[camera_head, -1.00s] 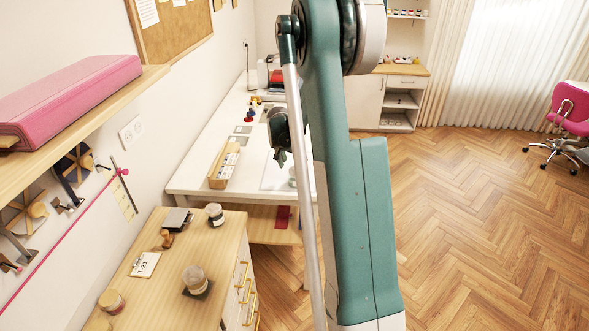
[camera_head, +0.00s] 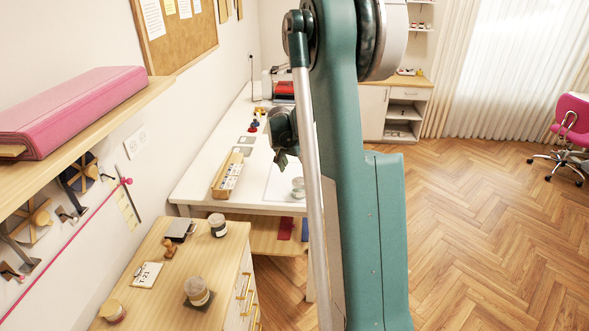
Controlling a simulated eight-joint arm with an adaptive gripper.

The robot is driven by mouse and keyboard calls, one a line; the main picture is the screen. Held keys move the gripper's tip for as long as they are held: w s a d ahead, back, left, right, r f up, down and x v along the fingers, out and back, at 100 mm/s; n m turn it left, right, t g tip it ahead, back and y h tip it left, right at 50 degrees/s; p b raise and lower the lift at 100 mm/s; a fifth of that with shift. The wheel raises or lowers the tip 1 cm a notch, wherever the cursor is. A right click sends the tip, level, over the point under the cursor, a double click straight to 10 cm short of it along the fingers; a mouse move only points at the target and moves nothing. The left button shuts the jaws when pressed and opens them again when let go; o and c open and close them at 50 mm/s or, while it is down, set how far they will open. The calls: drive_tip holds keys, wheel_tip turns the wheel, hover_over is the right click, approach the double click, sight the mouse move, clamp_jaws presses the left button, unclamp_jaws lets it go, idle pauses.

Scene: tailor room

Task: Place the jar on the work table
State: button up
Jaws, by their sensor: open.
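The white work table (camera_head: 195,187) stands against the left wall beyond the wooden cabinet. A small pale jar (camera_head: 298,187) shows over its right part, at a light sheet, partly hidden by my arm's silver rod. It appears to stand upright on the table. My gripper (camera_head: 281,161) is dark and small in the picture, just above and left of this jar, with a visible gap between them. It is open and holds nothing that I can see. More jars stand on the cabinet: one at the back (camera_head: 217,225), one on a dark square (camera_head: 197,291), one at front left (camera_head: 112,311).
The wooden cabinet (camera_head: 215,260) also bears a note card (camera_head: 147,275) and a stamp (camera_head: 169,248). A long wooden box (camera_head: 227,176) lies on the work table. A shelf with a pink case (camera_head: 70,108) juts out at left. The floor at right is clear up to a pink chair (camera_head: 568,125).

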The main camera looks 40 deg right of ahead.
drive_tip(key=s+a+r+n+t+y, duration=0.1)
drive_tip(key=s+a+r+n, duration=0.1)
drive_tip(key=s+a+r, duration=0.5)
drive_tip(key=s+a+r+n+t, duration=0.15)
drive_tip(key=a+r, duration=0.25)
drive_tip(key=a, duration=0.7)
drive_tip(key=s+a+r+n+y, duration=0.1)
drive_tip(key=s+a+r+n, duration=0.25)
drive_tip(key=a+r, duration=0.4)
drive_tip(key=s+a+f+n+t+y, duration=0.2)
drive_tip(key=s+a+n, duration=0.4)
drive_tip(key=s+a, duration=1.5)
drive_tip(key=shift+s+a+f+t, duration=0.25)
drive_tip(key=shift+s+f+t, duration=0.2)
drive_tip(key=shift+s, duration=0.4)
drive_tip(key=shift+f, duration=0.1)
wheel_tip(320, 180, down, 6)
drive_tip(key=b, duration=0.6)
drive_tip(key=shift+f+b, duration=0.25)
drive_tip(key=shift+b, duration=0.05)
